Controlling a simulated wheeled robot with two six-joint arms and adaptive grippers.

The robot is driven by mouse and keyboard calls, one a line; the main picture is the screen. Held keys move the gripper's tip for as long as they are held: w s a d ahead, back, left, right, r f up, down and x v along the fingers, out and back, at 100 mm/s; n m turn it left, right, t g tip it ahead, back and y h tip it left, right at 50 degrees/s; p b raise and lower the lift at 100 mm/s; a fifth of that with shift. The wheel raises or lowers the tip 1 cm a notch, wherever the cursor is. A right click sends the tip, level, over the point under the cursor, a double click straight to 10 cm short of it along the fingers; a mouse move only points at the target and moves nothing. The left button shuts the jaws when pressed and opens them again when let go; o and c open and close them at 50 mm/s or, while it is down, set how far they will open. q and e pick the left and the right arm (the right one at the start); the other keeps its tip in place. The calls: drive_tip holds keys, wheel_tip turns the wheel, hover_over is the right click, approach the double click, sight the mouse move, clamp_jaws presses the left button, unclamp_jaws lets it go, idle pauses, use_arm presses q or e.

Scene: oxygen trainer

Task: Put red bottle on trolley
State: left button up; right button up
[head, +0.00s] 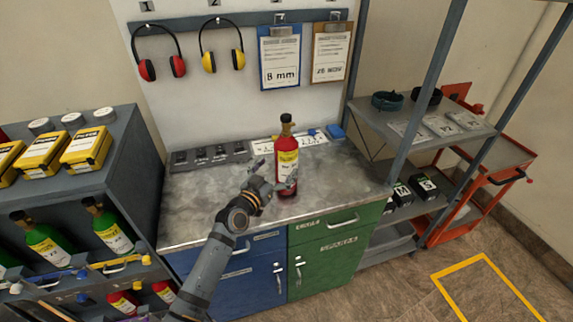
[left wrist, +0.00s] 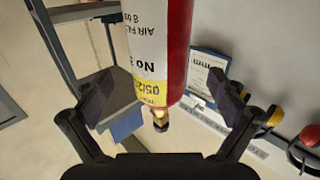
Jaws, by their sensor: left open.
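The red bottle (head: 287,147), with a white and yellow label and dark neck, stands upright on the grey workbench top (head: 225,200). My left gripper (head: 272,180) is open at the bottle's lower front. In the left wrist view the bottle (left wrist: 178,60) appears upside down between the two spread fingers of the gripper (left wrist: 160,100); whether either finger touches it I cannot tell. The orange-red trolley (head: 505,150) stands at the far right, beyond the grey shelf rack and partly hidden by it. My right gripper is not in view.
A grey rack (head: 450,138) with posts stands between bench and trolley. A left shelf (head: 140,165) holds yellow boxes and green bottles. Ear defenders (head: 157,66) and clipboards (head: 280,60) hang behind the bench. The bench front is clear. Yellow lines (head: 485,260) mark the floor.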

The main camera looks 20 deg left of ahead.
use_arm(q)
drive_tip(key=shift+w+d, duration=0.1)
drive_tip(key=shift+w, duration=0.25)
drive_tip(key=shift+w+d+r, duration=0.1)
drive_tip(key=shift+w+r, duration=0.1)
drive_tip(key=shift+w, duration=0.15)
drive_tip(key=w, duration=0.2)
drive_tip(key=w+p, duration=0.1)
drive_tip(key=w, duration=0.1)
drive_tip(key=shift+d, duration=0.4)
drive_tip(key=shift+w+f, duration=0.15)
drive_tip(key=shift+w, duration=0.05)
drive_tip(key=shift+s, duration=0.2)
drive_tip(key=c, duration=1.9)
drive_tip(key=shift+w+r, duration=0.2)
drive_tip(key=shift+r, duration=0.15)
drive_tip(key=shift+c, duration=0.2)
